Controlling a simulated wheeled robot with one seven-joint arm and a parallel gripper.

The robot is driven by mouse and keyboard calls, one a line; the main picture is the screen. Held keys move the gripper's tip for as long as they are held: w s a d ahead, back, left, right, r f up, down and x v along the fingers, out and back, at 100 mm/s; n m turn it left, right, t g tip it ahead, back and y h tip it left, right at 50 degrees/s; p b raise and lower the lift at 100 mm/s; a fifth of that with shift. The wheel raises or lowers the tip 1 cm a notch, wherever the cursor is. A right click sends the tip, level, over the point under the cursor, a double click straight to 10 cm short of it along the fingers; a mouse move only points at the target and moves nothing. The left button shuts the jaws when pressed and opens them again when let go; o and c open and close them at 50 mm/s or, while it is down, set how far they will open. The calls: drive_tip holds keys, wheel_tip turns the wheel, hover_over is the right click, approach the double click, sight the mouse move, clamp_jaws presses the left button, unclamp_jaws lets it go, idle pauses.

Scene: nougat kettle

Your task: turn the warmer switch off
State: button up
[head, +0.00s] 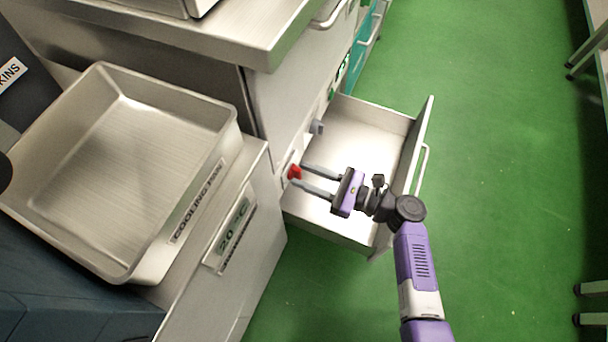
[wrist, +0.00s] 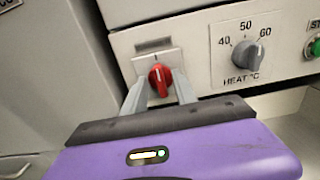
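The red warmer switch (head: 294,172) is a small rotary knob on the front panel of the metal cabinet, above the open drawer. It also shows in the wrist view (wrist: 160,79), where its white mark points nearly straight up. My purple gripper (head: 303,178) reaches in from the right with its two grey fingers apart. In the wrist view the fingertips (wrist: 160,88) lie on either side of the red knob, with a gap between them. I cannot tell whether either finger touches the knob. The label plate above the knob is unreadable.
A grey heat dial (wrist: 247,56) marked 40, 50, 60 sits right of the switch, with a green button (wrist: 314,47) beyond. An open, empty drawer (head: 366,128) juts out beneath my gripper. A metal cooling tray (head: 125,150) stands at left. Green floor lies clear at right.

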drive_tip(key=shift+w+a, duration=0.15)
drive_tip(key=shift+a, duration=0.3)
drive_tip(key=shift+c, duration=0.4)
clamp_jaws()
